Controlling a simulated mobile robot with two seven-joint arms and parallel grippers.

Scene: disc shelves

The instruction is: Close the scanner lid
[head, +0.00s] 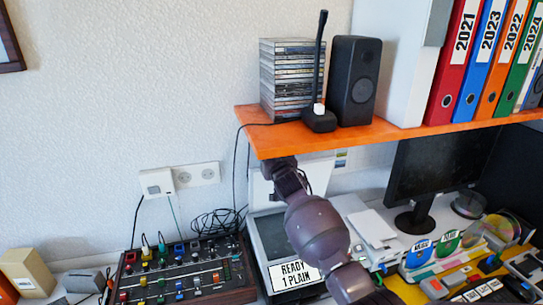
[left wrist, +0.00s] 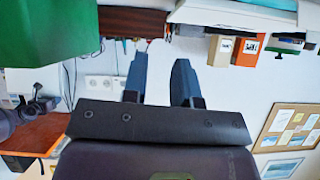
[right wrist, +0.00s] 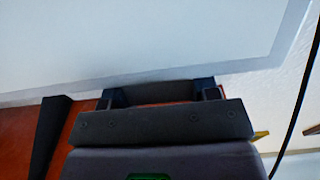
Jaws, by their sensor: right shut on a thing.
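The scanner (head: 267,238) sits on the desk below the orange shelf, with a dark grey bed and a front label reading "READY 1 PLAIN". Its white lid (head: 258,188) stands raised at the back, partly hidden by my right arm. My right gripper (head: 280,166) is at the lid's upper edge, under the shelf. In the right wrist view the lid's pale underside with a grey border (right wrist: 150,45) fills the top, and the right gripper (right wrist: 158,95) is shut on its edge. My left gripper (left wrist: 158,78) is open and empty, clear of the scanner; the head view does not show it.
The orange shelf (head: 300,139) is close above the right gripper and carries a black speaker (head: 354,80), CD cases (head: 286,78) and binders. A mixer (head: 180,275) stands left of the scanner. A monitor (head: 437,170) and several small items crowd the right.

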